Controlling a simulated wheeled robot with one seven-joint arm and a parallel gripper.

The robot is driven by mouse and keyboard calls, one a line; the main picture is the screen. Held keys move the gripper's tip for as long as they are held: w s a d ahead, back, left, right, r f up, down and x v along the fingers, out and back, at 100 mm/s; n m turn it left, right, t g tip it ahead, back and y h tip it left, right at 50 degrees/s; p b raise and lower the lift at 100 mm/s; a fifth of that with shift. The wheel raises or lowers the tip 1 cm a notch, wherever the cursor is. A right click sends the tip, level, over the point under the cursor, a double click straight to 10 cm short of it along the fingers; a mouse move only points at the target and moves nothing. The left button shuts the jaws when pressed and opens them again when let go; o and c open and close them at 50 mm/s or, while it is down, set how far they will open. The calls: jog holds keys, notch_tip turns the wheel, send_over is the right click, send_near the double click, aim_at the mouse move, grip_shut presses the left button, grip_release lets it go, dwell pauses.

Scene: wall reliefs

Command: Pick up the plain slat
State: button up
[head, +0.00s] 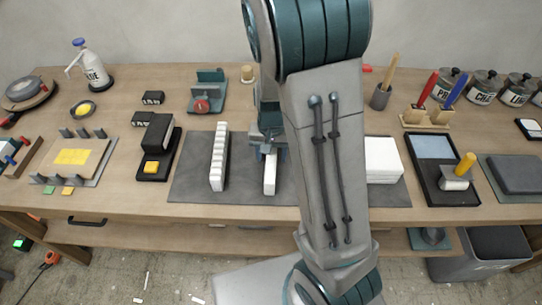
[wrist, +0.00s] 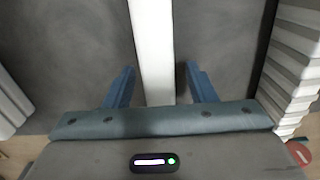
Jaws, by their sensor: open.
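The plain slat (head: 270,175) is a smooth white bar lying on the dark grey mat (head: 197,184). In the wrist view the plain slat (wrist: 153,45) runs from the top edge down between my fingers. My gripper (head: 268,152) is over the slat's far part; the wrist view shows my gripper (wrist: 161,88) open, one blue finger on each side of the slat with a gap on both sides. I cannot tell how far the fingertips are above the mat. The slat's end under the palm is hidden in the wrist view.
A ribbed white slat (head: 218,160) lies left of the plain one; it shows at the right in the wrist view (wrist: 293,60). A white stack (head: 382,160) is on the mat's right, partly behind my arm. A black tray (head: 440,172) stands farther right. Bare mat separates the slats.

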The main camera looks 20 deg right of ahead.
jog(key=shift+f, duration=0.65)
grip_shut()
jog(key=shift+r, duration=0.1)
